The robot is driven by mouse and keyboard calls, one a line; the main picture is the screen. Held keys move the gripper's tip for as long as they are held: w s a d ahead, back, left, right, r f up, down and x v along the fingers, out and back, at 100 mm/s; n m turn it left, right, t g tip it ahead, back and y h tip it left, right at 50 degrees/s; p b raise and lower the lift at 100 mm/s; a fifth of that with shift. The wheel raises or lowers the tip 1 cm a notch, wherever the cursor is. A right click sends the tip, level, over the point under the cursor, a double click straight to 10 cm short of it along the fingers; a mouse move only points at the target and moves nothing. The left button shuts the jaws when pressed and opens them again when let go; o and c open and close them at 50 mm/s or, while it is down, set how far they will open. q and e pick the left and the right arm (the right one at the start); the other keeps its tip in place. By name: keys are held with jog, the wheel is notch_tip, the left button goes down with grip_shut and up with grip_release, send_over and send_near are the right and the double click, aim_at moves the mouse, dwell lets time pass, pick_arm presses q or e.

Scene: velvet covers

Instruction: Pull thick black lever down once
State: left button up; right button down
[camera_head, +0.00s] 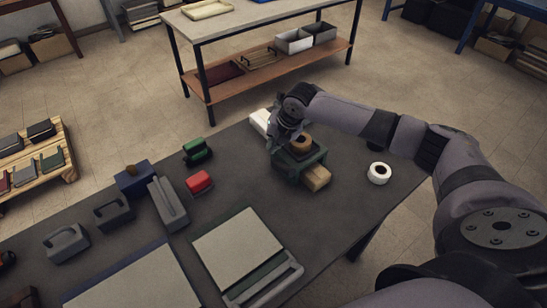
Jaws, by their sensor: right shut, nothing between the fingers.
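A dark green tabletop device (291,170) stands at the right part of the dark table. It has a brown round part (300,143) on top and a tan block (316,177) at its front. My right gripper (284,146) is shut and empty, and it is down at the left back side of this device. Whether it touches the device I cannot tell. I cannot make out a thick black lever; my gripper and wrist cover part of the device. My left gripper is not in view.
A white tape roll (379,173) lies right of the device, and a white block (262,122) behind it. Red (199,182) and green (197,150) items, a long grey tool (168,204) and a board with a grey handle (238,247) are to the left.

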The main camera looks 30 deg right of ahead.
jog(key=shift+f, duration=0.15)
jog(key=shift+s+f, duration=0.2)
jog(key=shift+f, duration=0.05)
